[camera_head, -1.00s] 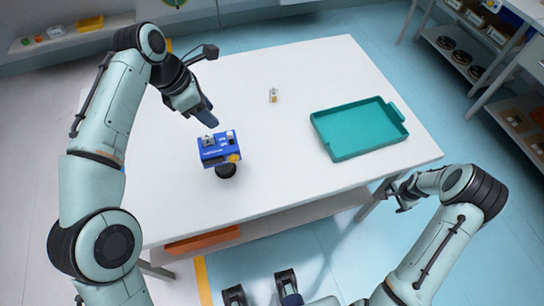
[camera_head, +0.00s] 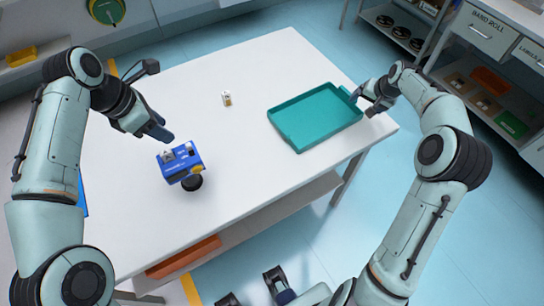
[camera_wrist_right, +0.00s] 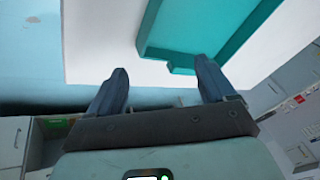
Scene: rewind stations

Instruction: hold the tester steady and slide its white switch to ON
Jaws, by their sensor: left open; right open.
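The tester is a blue box (camera_head: 180,163) with grey and yellow parts, on a round black base (camera_head: 192,182) on the white table. Its white switch is too small to make out. My left gripper (camera_head: 164,134) is open and empty, just behind and above the tester, apart from it as far as I can see. My right gripper (camera_head: 366,101) is open and empty at the table's right end, beside the teal tray. In the right wrist view its two fingers (camera_wrist_right: 162,82) are spread, with the tray's corner beyond them.
The teal tray (camera_head: 291,138) lies empty on the right half of the white table (camera_head: 225,140). A small white and yellow item (camera_head: 227,98) stands behind the tester. Shelves and drawers (camera_head: 486,32) stand at the back right. The table between tester and tray is clear.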

